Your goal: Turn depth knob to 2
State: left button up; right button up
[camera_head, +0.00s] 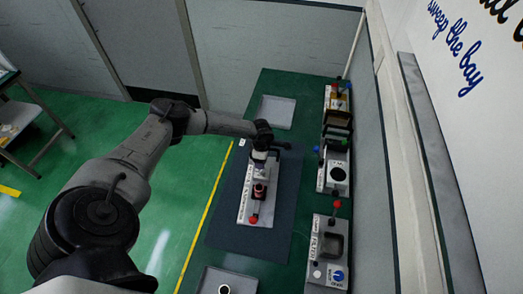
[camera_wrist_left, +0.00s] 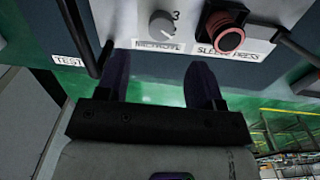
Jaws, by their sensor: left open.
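In the left wrist view a small pale round knob (camera_wrist_left: 162,24) sits on a light grey panel (camera_wrist_left: 120,22), with a "3" beside its upper right. The label (camera_wrist_left: 157,46) by it is not clearly readable, so I cannot confirm it says depth. My left gripper (camera_wrist_left: 159,62) is open, its two dark fingers apart. The knob lies beyond the gap between them and is not gripped. In the head view my left gripper (camera_head: 262,150) is over the far end of the grey device (camera_head: 262,213) on the dark mat; the knob cannot be made out there. My right gripper is not in view.
A reddish round part (camera_wrist_left: 229,38) is right of the knob, near a "SLEEVE PRESS" label (camera_wrist_left: 227,50). Other devices, including a filter unit (camera_head: 314,272), stand along the wall. Trays (camera_head: 277,111) lie at the bench's far and near ends. Bare mat (camera_head: 226,212) lies left of the device.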

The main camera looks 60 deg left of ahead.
pick_arm(q)
notch_tip(320, 180, up, 6)
jog(key=shift+r+b, duration=0.15)
jog(key=shift+b, duration=0.25)
dwell(0.6)
